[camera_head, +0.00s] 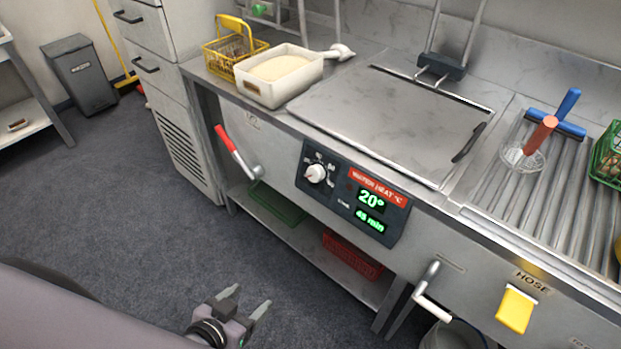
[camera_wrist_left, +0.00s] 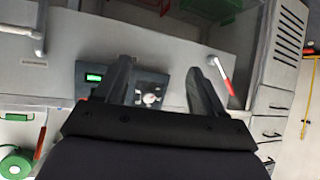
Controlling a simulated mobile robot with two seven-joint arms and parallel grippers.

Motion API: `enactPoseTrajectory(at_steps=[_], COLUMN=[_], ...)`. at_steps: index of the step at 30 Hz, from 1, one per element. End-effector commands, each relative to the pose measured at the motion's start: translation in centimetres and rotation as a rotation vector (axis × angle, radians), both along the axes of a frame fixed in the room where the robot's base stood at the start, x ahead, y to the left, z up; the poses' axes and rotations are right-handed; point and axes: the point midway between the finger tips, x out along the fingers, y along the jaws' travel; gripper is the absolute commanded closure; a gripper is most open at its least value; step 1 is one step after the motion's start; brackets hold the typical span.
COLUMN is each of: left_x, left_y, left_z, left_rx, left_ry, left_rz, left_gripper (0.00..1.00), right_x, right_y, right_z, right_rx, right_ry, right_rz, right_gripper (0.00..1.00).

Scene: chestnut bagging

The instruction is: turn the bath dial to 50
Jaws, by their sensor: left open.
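My left gripper (camera_head: 247,302) is open and empty, low in front of the bath and apart from the panel. In the left wrist view the dial (camera_wrist_left: 150,98) shows between the open fingers (camera_wrist_left: 157,88), some distance beyond them. My right gripper is not in view.
A red-handled lever (camera_head: 228,142) sticks out left of the panel. A metal tap lever (camera_head: 431,290) and yellow hose tag (camera_head: 515,309) are to the right. A white tub (camera_head: 280,88) and yellow basket (camera_head: 222,62) stand on the counter. The floor before the bath is clear.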

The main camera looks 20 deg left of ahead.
Motion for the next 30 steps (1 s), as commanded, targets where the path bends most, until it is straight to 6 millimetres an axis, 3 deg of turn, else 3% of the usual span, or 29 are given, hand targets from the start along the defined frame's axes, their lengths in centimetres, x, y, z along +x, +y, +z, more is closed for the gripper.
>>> enactPoseTrajectory(at_steps=[5,15,24,30], left_x=[5.4,14.7,20.5,22.4], left_y=[0.9,0.5,-0.9,-1.3], left_z=[0.4,3.9,6.2,6.7], left_rx=[-0.032,-0.173,-0.283,-0.312], left_ry=[-0.155,-0.440,-0.535,-0.526], left_rz=[0.050,0.008,-0.127,-0.176], left_gripper=[0.31,0.31,0.31,0.31], right_x=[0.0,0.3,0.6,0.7], right_y=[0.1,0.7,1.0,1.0], right_z=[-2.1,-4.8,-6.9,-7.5], right_rx=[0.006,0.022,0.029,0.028], right_ry=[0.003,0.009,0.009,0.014], right_rz=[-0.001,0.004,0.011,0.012], right_gripper=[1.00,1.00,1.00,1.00])
